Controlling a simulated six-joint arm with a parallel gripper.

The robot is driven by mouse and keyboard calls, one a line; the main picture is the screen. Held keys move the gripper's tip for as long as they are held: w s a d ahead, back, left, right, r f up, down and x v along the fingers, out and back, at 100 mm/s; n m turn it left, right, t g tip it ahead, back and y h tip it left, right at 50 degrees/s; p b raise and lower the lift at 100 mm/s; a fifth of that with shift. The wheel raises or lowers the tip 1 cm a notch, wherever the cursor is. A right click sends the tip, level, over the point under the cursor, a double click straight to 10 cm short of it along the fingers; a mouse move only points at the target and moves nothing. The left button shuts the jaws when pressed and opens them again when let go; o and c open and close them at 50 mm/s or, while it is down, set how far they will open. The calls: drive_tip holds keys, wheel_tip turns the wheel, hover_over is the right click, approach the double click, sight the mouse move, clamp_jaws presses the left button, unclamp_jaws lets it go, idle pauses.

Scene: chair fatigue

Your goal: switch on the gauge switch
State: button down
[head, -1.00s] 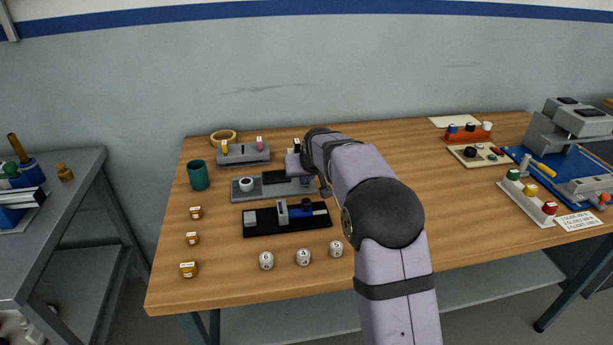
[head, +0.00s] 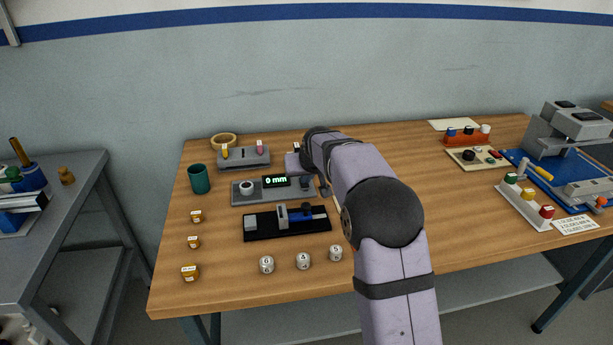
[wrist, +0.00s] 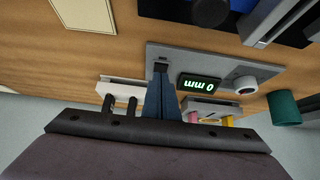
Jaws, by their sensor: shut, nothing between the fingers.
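The gauge is a grey base (head: 248,197) on the table. Its display (head: 275,181) is lit and reads "0 mm" in green, and a white round knob (head: 246,186) stands to its left. In the wrist view the lit display (wrist: 198,82) appears upside down. My gripper (wrist: 160,72) is shut and empty, with its blue-grey fingertips over the end of the gauge base beside the display. A small dark piece at the fingertips is probably the switch; the fingers hide most of it, and I cannot tell whether they touch it.
A black fixture (head: 262,233) lies in front of the gauge, and a grey holder (head: 244,157) stands behind it. A green cup (head: 199,179) is at the left. Several small jars and white weights stand near the front. The table right of my arm has free room.

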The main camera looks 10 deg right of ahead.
drive_tip(key=shift+r, duration=0.1)
drive_tip(key=shift+r+p, duration=0.5)
drive_tip(key=shift+r, duration=0.05)
drive_tip(key=s+v, duration=0.1)
drive_tip(key=v, duration=1.1)
drive_tip(key=shift+f+p, duration=0.3)
drive_tip(key=s+f+g+p, duration=0.1)
drive_tip(key=s+g+p, duration=0.2)
drive_tip(key=s+p, duration=0.5)
drive_tip(key=s+f+g+p, duration=0.2)
drive_tip(key=s+p, duration=0.6)
drive_tip(key=s, duration=1.8)
drive_tip(key=g, duration=0.2)
drive_tip(key=shift+s+d+g, duration=0.3)
drive_tip(key=shift+s+d, duration=0.05)
drive_tip(key=shift+d, duration=0.05)
